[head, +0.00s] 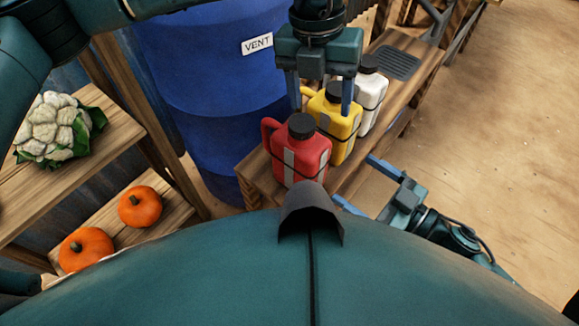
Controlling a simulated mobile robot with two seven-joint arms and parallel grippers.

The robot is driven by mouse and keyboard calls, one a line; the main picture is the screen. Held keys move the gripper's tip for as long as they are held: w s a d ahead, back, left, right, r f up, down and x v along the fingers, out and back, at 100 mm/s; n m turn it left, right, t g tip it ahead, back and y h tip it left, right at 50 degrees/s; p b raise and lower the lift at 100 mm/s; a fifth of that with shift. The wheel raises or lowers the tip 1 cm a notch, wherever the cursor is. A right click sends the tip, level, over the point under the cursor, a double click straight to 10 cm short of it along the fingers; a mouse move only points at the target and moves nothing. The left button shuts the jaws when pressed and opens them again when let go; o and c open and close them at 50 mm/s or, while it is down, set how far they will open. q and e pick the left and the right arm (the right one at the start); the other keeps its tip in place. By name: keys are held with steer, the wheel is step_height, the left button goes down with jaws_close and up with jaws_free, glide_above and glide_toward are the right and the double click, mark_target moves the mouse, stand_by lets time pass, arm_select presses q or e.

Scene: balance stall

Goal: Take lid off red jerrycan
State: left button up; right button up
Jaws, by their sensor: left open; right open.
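The red jerrycan (296,160) stands upright at the near end of a wooden bench, with a black lid (301,126) on top. My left gripper (322,112) is open and points down. Its fingers appear on either side of the yellow jerrycan's black lid, and its left fingertip is just behind the red jerrycan's lid in the picture. I cannot tell its exact height. My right gripper (352,178) is open and empty, low to the right of the red jerrycan, with its fingers pointing left towards it. My own body hides part of the red jerrycan's base.
A yellow jerrycan (341,132) and a white jerrycan (372,92) stand behind the red one on the bench (256,176). A blue barrel (205,60) is to the left. Shelves further left hold a cauliflower (50,130) and two pumpkins (140,206). The floor at right is clear.

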mark_target(304, 151)
arm_select(q)
steer(key=shift+w+a+r+n+t+y, duration=0.15)
steer(key=shift+w+a+t+y, duration=0.15)
steer(key=shift+w+a, duration=0.3)
steer(key=shift+w+a+r+n+t+y, duration=0.1)
steer(key=shift+w+a+n+t+y, duration=0.15)
steer(key=shift+w+a, duration=0.3)
steer(key=shift+a, duration=0.15)
steer(key=shift+s, duration=0.15)
arm_select(e)
steer(key=x, duration=1.3)
steer(key=shift+s+a+f, duration=0.2)
steer(key=shift+a+f, duration=0.15)
steer(key=shift+a, duration=0.05)
steer(key=shift+c, duration=0.4)
